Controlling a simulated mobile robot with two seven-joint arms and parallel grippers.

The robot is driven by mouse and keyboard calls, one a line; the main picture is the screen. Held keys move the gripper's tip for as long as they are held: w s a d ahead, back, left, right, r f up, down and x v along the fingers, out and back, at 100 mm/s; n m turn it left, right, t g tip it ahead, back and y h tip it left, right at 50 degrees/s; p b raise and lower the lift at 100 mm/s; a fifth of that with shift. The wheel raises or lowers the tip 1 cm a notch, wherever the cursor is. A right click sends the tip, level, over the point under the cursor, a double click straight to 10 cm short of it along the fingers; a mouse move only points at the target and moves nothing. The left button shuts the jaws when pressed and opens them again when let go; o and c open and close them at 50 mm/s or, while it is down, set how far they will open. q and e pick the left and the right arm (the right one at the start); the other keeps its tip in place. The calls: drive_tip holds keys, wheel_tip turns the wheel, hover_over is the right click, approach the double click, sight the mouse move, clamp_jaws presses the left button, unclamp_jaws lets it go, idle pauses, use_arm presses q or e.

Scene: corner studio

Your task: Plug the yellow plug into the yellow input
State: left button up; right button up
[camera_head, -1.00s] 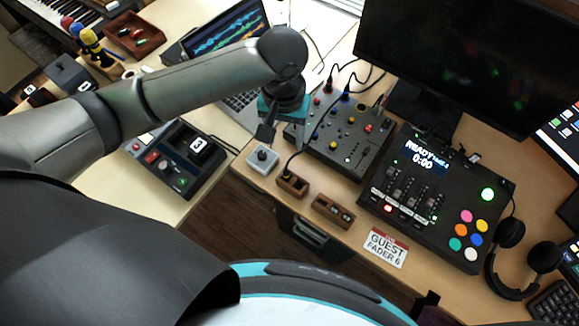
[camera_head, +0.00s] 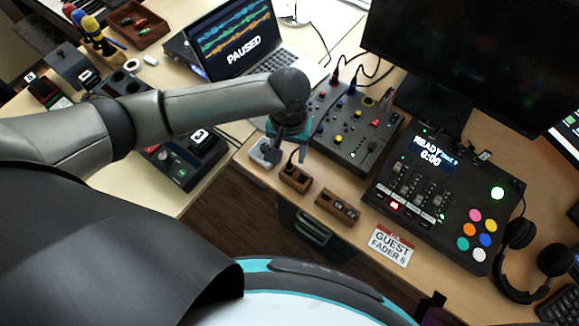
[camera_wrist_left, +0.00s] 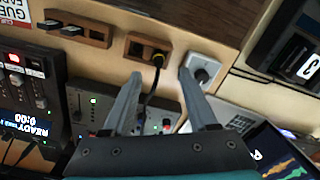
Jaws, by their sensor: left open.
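The yellow plug (camera_wrist_left: 159,60), a dark plug with a yellow band and a black cable, stands in a wooden holder block (camera_wrist_left: 134,48). The block (camera_head: 296,180) is near the desk's front edge in the head view. My left gripper (camera_head: 290,146) is above and behind it. In the left wrist view my left gripper (camera_wrist_left: 160,72) is open, with its fingers on either side of the plug's line and no visible grip. A yellow-ringed socket (camera_head: 368,101), apparently the yellow input, is on the black mixer (camera_head: 338,140). My right gripper is not in view.
A grey box with a knob (camera_head: 264,152) stands left of the holder, close to one finger. A second wooden block (camera_head: 337,206) stands to the right. A fader console (camera_head: 430,195) is beside the mixer. Red and blue plugs with cables are at the mixer's back.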

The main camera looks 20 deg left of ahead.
sight(289, 163)
use_arm(q)
wheel_tip(289, 163, down, 5)
drive_tip(key=shift+s+d+f+b, duration=0.1)
drive_tip(key=shift+s+b, duration=0.05)
drive_tip(key=shift+b, duration=0.65)
drive_tip(key=shift+c, duration=0.4)
clamp_jaws()
